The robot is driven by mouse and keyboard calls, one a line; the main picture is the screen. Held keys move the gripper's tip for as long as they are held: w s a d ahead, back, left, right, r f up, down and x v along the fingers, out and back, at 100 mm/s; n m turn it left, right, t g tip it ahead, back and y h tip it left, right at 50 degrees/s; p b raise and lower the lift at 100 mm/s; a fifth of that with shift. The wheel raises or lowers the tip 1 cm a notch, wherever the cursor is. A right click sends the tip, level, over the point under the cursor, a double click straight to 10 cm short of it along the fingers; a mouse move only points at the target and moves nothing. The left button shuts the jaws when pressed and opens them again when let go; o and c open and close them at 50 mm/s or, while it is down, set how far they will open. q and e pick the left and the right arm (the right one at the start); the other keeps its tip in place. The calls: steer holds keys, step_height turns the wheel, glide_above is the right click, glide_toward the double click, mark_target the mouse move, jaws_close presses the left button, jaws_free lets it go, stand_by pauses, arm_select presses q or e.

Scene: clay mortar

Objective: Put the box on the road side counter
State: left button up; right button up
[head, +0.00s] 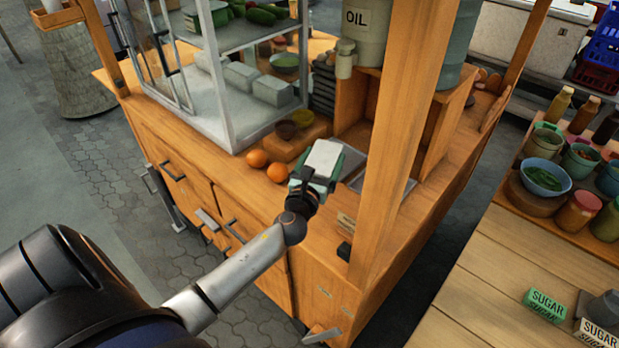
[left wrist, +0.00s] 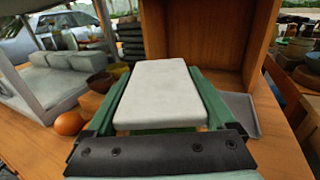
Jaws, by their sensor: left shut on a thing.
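A white box (head: 322,157) is held in my left gripper (head: 314,178) over the front edge area of the wooden stall counter (head: 242,181). In the left wrist view the box (left wrist: 160,92) lies flat between the two green fingers, which are shut on its sides. A wooden shelf compartment (left wrist: 207,40) stands behind it. I cannot tell whether the box touches the counter top. My right gripper is not in view.
Two oranges (head: 257,158) and a board with small bowls (head: 291,136) lie left of the box. A metal tray (head: 352,165) sits just behind. A wooden post (head: 396,150) stands close right. A glass case (head: 237,95) holds white boxes.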

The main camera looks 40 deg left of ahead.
arm_select(q)
steer(key=shift+w, duration=0.2)
step_height(320, 180, down, 6)
steer(key=b, duration=0.4)
steer(key=shift+s+r, duration=0.1)
steer(key=shift+r, duration=0.1)
step_height(320, 180, down, 4)
steer(key=b, duration=0.2)
steer(key=shift+f+b, duration=0.1)
steer(key=shift+b, duration=0.25)
steer(key=o, duration=1.3)
steer(key=shift+f, duration=0.15)
steer(key=shift+o, duration=1)
